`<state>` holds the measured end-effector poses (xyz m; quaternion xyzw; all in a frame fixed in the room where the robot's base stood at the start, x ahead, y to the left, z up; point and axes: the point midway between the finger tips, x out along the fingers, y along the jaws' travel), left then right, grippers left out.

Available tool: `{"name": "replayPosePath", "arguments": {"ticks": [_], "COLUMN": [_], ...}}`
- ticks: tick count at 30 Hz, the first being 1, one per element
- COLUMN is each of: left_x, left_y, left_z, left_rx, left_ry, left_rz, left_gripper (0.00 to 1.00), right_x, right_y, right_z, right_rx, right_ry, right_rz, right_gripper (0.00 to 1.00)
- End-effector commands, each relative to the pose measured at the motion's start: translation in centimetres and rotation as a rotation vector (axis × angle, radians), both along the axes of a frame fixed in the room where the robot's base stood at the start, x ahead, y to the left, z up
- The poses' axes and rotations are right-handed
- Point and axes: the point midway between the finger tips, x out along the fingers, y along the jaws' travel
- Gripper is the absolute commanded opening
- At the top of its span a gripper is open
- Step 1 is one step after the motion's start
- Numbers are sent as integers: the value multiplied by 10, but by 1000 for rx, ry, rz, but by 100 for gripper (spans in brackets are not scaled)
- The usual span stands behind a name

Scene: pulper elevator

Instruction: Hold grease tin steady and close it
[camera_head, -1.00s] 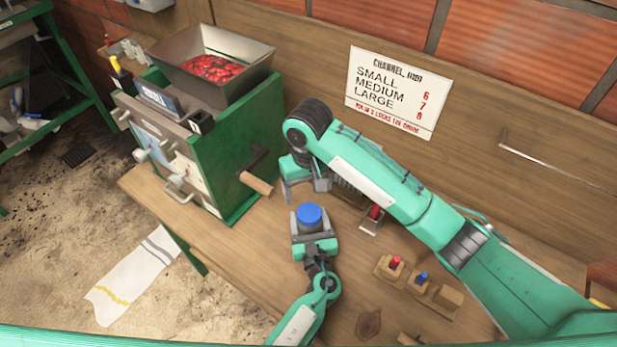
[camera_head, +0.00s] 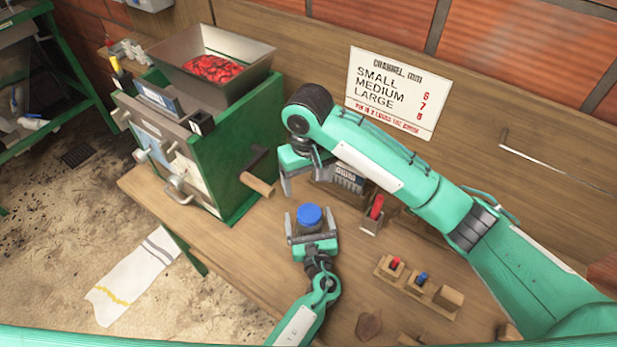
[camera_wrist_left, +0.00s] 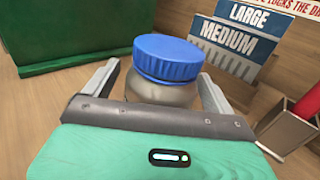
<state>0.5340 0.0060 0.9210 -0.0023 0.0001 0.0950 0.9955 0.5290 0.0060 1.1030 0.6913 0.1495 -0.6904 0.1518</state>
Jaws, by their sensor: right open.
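The grease tin, a grey round body (camera_wrist_left: 160,94) with a blue lid (camera_head: 310,216), stands upright on the bench. In the left wrist view the blue lid (camera_wrist_left: 168,58) sits on top of the tin; I cannot tell whether it is fully tight. My left gripper (camera_head: 311,222) is open, with one finger on each side of the tin and a visible gap on the left side. My right gripper (camera_head: 308,186) is open and empty, just behind and above the tin. The right gripper is not seen in the left wrist view.
A green pulper (camera_head: 245,150) with red cherries in its hopper stands left, its crank handle (camera_head: 257,185) near the tin. Size cards (camera_head: 349,178) and a red item in a holder (camera_head: 375,208) are to the right. A wooden peg block (camera_head: 405,278) stands front right.

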Motion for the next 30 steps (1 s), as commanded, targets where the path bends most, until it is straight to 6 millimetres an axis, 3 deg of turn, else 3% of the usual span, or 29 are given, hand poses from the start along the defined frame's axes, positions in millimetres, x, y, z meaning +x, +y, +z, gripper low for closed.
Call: {"name": "replayPosePath", "arguments": {"ticks": [8,21,30], "left_x": [-12,-102,-134], "left_y": [-2,-20,-26], "left_z": [-2,-4,-1], "left_rx": [-1,-1,0], "left_ry": [0,2,0], "left_rz": [-1,-2,0], "left_gripper": [88,88,88], "right_x": [0,0,0], "right_y": [0,0,0], "right_z": [-6,-37,-45], "right_rx": [0,0,0], "right_ry": [0,0,0], "right_rz": [0,0,0], "right_gripper": [78,78,78]}}
